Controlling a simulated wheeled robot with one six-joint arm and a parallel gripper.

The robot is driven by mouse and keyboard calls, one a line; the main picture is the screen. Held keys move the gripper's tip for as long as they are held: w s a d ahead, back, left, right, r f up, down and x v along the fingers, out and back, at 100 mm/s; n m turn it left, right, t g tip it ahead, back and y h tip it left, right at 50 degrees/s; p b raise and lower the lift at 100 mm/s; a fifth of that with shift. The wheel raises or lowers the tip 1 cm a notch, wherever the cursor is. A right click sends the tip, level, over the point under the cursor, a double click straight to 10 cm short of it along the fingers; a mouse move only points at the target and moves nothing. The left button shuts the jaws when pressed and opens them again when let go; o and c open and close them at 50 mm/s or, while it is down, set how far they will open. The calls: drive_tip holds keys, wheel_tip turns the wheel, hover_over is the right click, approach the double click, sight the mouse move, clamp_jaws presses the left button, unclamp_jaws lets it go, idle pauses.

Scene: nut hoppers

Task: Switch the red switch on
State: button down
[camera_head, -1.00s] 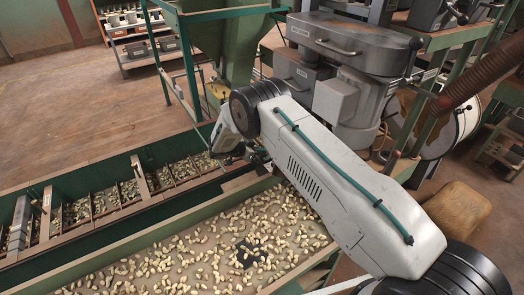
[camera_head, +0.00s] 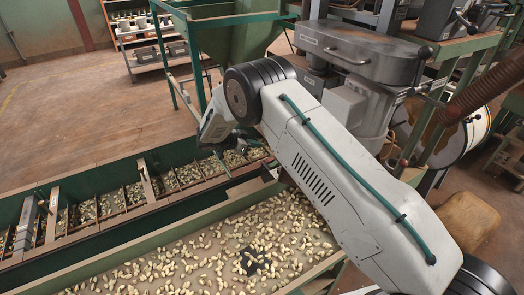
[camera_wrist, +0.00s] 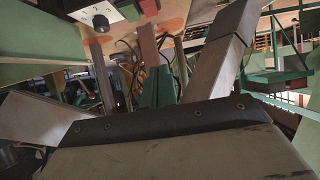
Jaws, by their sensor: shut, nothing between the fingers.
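I cannot make out a red switch in either view. In the wrist view a white panel (camera_wrist: 80,12) with a black knob (camera_wrist: 101,22) shows at the upper left; the knob is not red. The wrist view is tilted, and I cannot tell there how far the fingertips are from the panel.
A sorting table (camera_head: 150,268) with scattered nuts lies in front, beside a divided green trough (camera_head: 100,185). A grey machine (camera_head: 365,52) stands behind my arm. Shelves (camera_head: 150,45) stand at the back, with free floor (camera_head: 60,110) to the left.

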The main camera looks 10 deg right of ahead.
drive_tip(key=shift+s+a+r, duration=0.3)
drive_tip(key=shift+a+r, duration=0.6)
drive_tip(key=shift+s+a+f+h, duration=0.2)
drive_tip(key=shift+s+a+f, duration=0.25)
drive_tip(key=shift+f, duration=0.2)
drive_tip(key=shift+s+a+f+h, duration=0.2)
drive_tip(key=shift+s+a+f, duration=0.2)
drive_tip(key=shift+f, duration=0.2)
